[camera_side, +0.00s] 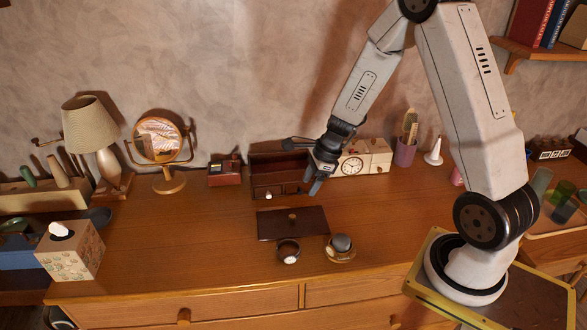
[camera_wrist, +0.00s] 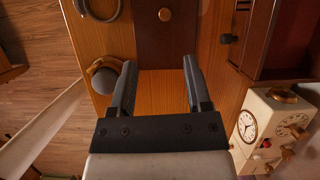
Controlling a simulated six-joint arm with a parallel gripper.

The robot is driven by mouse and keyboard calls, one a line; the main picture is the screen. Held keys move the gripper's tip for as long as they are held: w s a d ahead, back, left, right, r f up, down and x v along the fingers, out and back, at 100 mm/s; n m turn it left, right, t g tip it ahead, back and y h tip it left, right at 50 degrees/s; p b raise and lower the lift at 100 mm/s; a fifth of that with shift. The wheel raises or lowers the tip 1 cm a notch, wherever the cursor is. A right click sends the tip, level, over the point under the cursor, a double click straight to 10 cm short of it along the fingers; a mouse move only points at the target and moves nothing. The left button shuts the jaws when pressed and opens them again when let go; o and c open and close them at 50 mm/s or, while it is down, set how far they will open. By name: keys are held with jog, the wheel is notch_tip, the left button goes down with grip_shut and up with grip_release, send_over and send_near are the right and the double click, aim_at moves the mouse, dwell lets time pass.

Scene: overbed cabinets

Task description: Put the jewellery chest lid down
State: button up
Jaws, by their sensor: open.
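The jewellery chest (camera_side: 268,187) is a dark reddish-brown box with small front knobs, standing near the wall with its top open; part of it shows at the upper right of the wrist view (camera_wrist: 285,40). A flat dark brown panel with a brass knob, which looks like the lid (camera_side: 272,224), lies on the dresser in front of the chest. It also shows at the top of the wrist view (camera_wrist: 165,45). My gripper (camera_side: 317,182) is open and empty, above the dresser at the chest's right front; in the wrist view its fingers (camera_wrist: 160,85) point toward the lid.

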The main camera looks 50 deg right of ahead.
jog(key=s+a+r+n+h, duration=0.1)
jog(key=s+a+r+n, duration=0.3)
jog(key=n, duration=0.9)
jog(key=s+a+r+n+h, duration=0.2)
jog(key=s+a+n, duration=0.4)
jog(key=n, duration=0.7)
jog(key=shift+s+a+r, duration=0.25)
jog(key=shift+a+r, duration=0.25)
jog(key=shift+r, duration=0.35)
